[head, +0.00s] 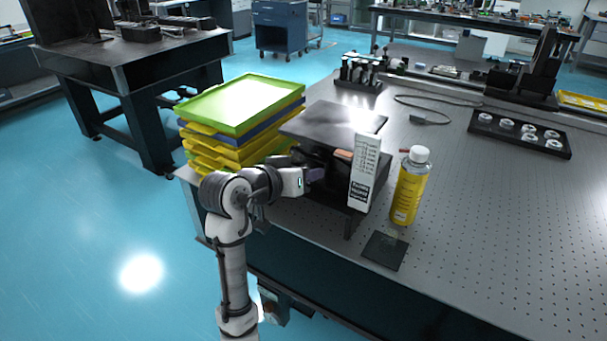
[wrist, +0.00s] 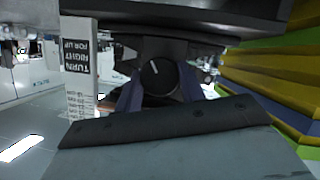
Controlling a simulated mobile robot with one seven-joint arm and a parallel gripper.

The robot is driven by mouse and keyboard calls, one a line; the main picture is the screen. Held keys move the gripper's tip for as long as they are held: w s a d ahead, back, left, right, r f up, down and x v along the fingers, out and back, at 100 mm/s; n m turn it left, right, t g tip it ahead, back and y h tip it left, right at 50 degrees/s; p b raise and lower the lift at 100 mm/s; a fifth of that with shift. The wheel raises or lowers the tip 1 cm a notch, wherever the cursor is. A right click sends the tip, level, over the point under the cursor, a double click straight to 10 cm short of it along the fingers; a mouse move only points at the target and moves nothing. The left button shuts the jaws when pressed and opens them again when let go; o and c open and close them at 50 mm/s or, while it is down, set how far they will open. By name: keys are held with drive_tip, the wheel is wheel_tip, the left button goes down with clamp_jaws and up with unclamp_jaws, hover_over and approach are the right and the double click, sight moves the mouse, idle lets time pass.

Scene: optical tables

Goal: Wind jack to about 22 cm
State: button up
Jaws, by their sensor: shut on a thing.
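The jack (head: 335,124) is a black lab jack with a flat top plate, standing raised near the left edge of the optical table. Its dark round knob (wrist: 158,78), with a white pointer mark, faces me in the wrist view. My gripper (head: 318,174) reaches it from the left in the head view. Its bluish fingers (wrist: 160,92) are shut on the knob, one on each side. A white scale card (head: 364,172) stands upright beside the jack; its wrist-view text (wrist: 77,62) says to turn right for up. I cannot read the plate's height.
Stacked yellow and blue trays with a green one on top (head: 243,103) stand close behind my gripper. A yellow bottle (head: 409,188) with a white cap and a dark square plate (head: 385,250) are right of the jack.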

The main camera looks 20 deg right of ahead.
idle(0.4)
drive_tip(key=o, duration=1)
drive_tip(key=v, duration=1.3)
drive_tip(key=shift+s+a+r+b, duration=0.2)
drive_tip(key=shift+a+b, duration=0.1)
drive_tip(key=shift+b, duration=0.1)
drive_tip(key=shift+a, duration=0.1)
